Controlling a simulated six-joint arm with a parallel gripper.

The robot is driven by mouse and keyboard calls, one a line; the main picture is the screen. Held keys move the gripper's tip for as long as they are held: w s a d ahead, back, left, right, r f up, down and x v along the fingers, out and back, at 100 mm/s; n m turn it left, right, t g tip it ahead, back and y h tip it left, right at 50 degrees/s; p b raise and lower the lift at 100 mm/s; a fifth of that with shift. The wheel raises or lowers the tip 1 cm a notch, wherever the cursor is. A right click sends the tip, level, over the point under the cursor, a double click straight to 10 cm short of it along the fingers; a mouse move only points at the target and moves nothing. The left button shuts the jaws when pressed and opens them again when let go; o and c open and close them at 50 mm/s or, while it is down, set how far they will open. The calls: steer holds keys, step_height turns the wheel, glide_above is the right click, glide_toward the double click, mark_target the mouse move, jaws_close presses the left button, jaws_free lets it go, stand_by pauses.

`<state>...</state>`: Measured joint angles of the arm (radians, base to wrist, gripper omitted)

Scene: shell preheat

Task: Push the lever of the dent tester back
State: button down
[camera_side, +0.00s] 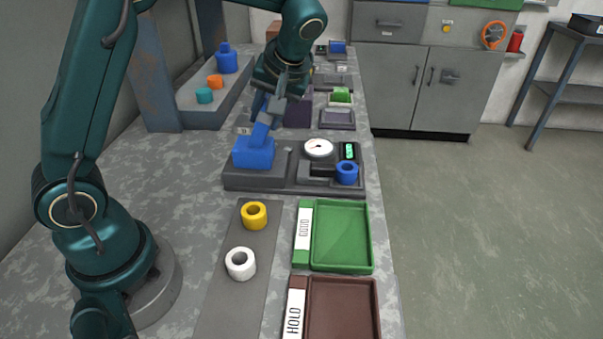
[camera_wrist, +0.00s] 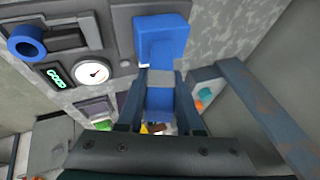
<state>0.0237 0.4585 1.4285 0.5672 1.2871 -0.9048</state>
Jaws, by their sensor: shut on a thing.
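The dent tester (camera_side: 285,184) is a dark grey unit on the bench, with a round white dial (camera_side: 318,148), a small display (camera_side: 349,151) and a blue block at its left end. The blue lever (camera_side: 260,133) rises from that block and leans toward the back. My gripper (camera_side: 266,103) is shut on the upper part of the lever. In the wrist view the lever (camera_wrist: 160,98) lies between both fingers, and the display (camera_wrist: 57,76) shows green text reading GOOD. A blue ring (camera_side: 347,172) sits at the tester's right front; it also shows in the wrist view (camera_wrist: 27,43).
A yellow ring (camera_side: 254,215) and a white ring (camera_side: 240,263) lie on a grey strip in front. A green GOOD tray (camera_side: 369,240) and a brown HOLD tray (camera_side: 374,310) stand to their right. A rusty post (camera_side: 156,75) rises behind left.

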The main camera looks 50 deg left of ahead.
steer(key=shift+s+a+r, duration=0.1)
stand_by(0.3)
steer(key=shift+s+a+r+t+h, duration=0.2)
steer(key=shift+s+a+t+h, duration=0.2)
steer(key=shift+t+h, duration=0.15)
steer(key=shift+s+a+r+n+t+h, duration=0.1)
steer(key=shift+s+a+n+t+h, duration=0.3)
steer(key=shift+s+a+t+h, duration=0.3)
steer(key=shift+s+a+f+n+t+h, duration=0.2)
steer(key=shift+s+a+t+h, duration=0.3)
steer(key=shift+t+h, duration=0.35)
steer(key=shift+s+a+f+n+t+h, duration=0.2)
steer(key=shift+s+a+t+h, duration=0.3)
steer(key=shift+t+h, duration=0.3)
steer(key=c, duration=0.6)
jaws_free()
steer(key=shift+o, duration=0.2)
steer(key=shift+v, duration=2.6)
